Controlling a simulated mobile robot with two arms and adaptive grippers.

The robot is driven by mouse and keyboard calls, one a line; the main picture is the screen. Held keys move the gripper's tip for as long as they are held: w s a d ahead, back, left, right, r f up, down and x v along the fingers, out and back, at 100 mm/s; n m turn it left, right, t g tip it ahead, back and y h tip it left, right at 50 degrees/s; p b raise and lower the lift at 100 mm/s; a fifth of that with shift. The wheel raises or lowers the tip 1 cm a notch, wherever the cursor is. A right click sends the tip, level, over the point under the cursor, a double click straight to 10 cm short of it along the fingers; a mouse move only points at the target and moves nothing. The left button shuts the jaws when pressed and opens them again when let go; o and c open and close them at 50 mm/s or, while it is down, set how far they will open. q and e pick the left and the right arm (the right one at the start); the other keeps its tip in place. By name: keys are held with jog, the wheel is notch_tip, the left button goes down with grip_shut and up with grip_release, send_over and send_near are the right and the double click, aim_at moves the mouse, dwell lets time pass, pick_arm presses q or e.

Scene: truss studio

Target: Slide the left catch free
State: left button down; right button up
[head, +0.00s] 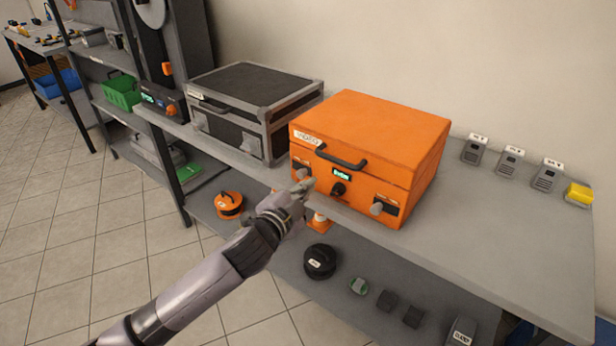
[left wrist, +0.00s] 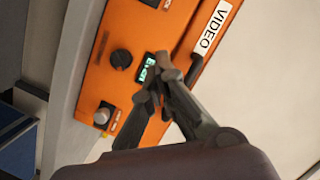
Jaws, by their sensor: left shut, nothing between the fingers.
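The orange case (head: 370,150) stands on the grey bench. Its front has a black handle, a small lit display (head: 342,172), a dark dial, and a catch on each side. The left catch (head: 302,173) is a grey knob by a dark plate. My left gripper (head: 306,186) is shut and empty, just below and in front of this catch; I cannot tell if they touch. In the left wrist view the case shows turned sideways, the fingertips (left wrist: 160,68) overlap the display, and the right catch (left wrist: 103,115) is clear. My right gripper is not in view.
A black and grey case (head: 255,100) stands left of the orange one. Several small grey devices and a yellow one (head: 579,194) lie at the right back. A lower shelf holds an orange reel (head: 229,204) and a black reel (head: 319,262). The bench's right part is clear.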

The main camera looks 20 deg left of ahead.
aim_at(305, 165)
pick_arm(q)
jog(key=x, duration=0.7)
jog(key=shift+w, duration=0.2)
jog(key=shift+w+a+f, duration=0.25)
jog(key=shift+a+f, duration=0.6)
jog(key=shift+a, duration=0.1)
jog(key=shift+w+a+f, duration=0.15)
jog(key=shift+a+f, duration=0.25)
jog(key=shift+a, duration=0.1)
jog(key=shift+a, duration=0.1)
jog(key=a, duration=0.1)
jog(key=w+a+p, duration=0.1)
jog(key=a, duration=0.1)
jog(key=shift+w+a, duration=0.15)
